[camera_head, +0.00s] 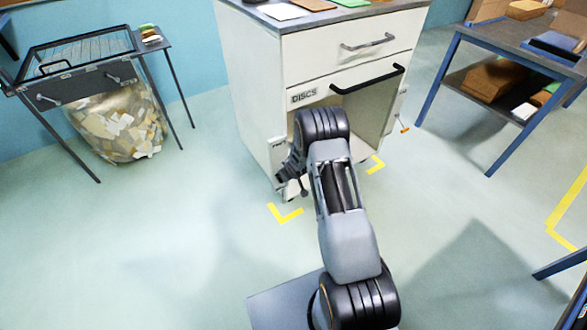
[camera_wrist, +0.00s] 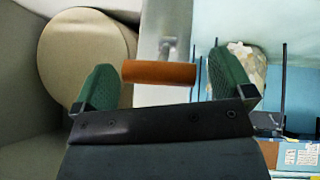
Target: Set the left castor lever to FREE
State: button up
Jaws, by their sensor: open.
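The cabinet (camera_head: 345,50) is white with a grey top, a drawer and a DISCS label over an open lower bay. The left castor lever shows in the wrist view as an orange-brown cylindrical grip (camera_wrist: 158,72); in the head view my gripper and arm hide it. My gripper (camera_head: 290,174) is at the cabinet's lower left front corner. Its green finger pads are spread, one at each end of the grip, with a small gap at the right pad; contact at the left pad cannot be told. The lever's FREE marking is not readable.
The right lever (camera_head: 404,127) has an orange tip on the cabinet's right side. A large tan roll (camera_wrist: 88,55) lies close to my left finger. Yellow floor marks (camera_head: 285,215) frame the cabinet. A bin of paper scraps (camera_head: 118,125) stands left, a blue-legged table (camera_head: 515,45) right.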

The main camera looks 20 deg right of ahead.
jog(key=p+v, duration=0.2)
jog(key=v, duration=1)
jog(key=shift+d+p, duration=0.2)
jog(key=shift+p, duration=0.1)
